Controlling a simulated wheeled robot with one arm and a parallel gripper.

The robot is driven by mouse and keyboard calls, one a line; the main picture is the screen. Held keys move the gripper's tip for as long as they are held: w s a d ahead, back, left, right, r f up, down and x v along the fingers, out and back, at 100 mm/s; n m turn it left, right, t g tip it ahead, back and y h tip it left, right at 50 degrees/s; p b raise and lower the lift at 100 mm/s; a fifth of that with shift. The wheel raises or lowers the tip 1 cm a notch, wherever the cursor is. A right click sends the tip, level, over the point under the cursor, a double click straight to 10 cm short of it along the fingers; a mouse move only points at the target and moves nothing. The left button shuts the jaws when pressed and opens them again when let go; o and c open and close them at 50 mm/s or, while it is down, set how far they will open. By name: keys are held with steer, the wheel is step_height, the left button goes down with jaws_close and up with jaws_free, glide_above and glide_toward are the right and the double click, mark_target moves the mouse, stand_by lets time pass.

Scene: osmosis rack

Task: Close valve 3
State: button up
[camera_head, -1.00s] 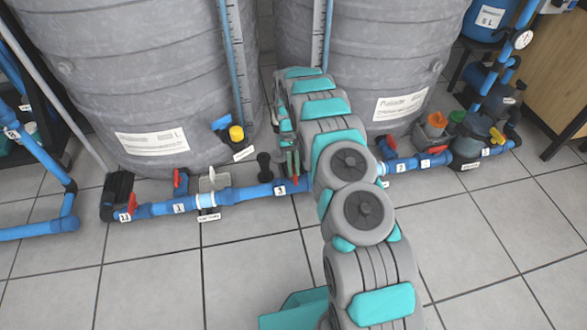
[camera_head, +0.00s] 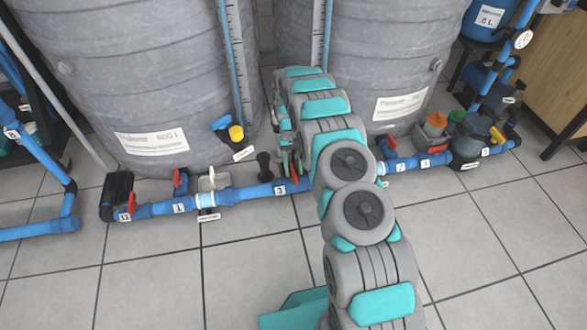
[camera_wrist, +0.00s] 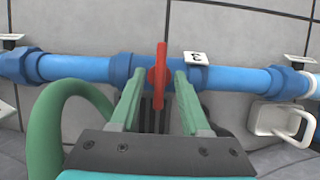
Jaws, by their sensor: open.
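The red handle (camera_wrist: 159,72) of valve 3 stands up from the blue pipe (camera_wrist: 230,78). A white tag reading 3 (camera_wrist: 196,58), upside down in the wrist view, is beside it. My gripper (camera_wrist: 160,75) is open, with one green finger on each side of the handle. Small gaps show between the handle and both fingers. In the head view, my gripper (camera_head: 287,168) is low at the pipe, in front of the gap between the tanks. There my arm partly hides the handle, and the 3 tag (camera_head: 280,190) shows just left of it.
Two large grey tanks (camera_head: 140,70) (camera_head: 390,45) stand close behind the pipe. Other red handles (camera_head: 180,180) (camera_head: 391,143) are along the pipe run. A pale grey fitting (camera_wrist: 282,120) is right of my gripper in the wrist view. The tiled floor in front is clear.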

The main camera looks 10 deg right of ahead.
steer(key=v, duration=0.7)
steer(key=shift+w+r+p, duration=0.15)
steer(key=shift+r+p, duration=0.15)
steer(key=shift+r, duration=0.35)
step_height(320, 180, up, 10)
steer(key=p, duration=0.2)
glide_above(292, 164)
steer(key=s, duration=0.3)
steer(key=s+r+t+p, duration=0.2)
steer(key=s+r+p, duration=0.1)
steer(key=s+r, duration=1.5)
steer(key=s+r+p, duration=0.2)
steer(key=s+r, duration=0.2)
steer(key=s, duration=0.9)
steer(key=s+r+p, duration=0.2)
steer(key=s+r, duration=0.3)
steer(key=s, duration=0.8)
steer(key=shift+a+t, duration=0.15)
steer(key=shift+t, duration=0.25)
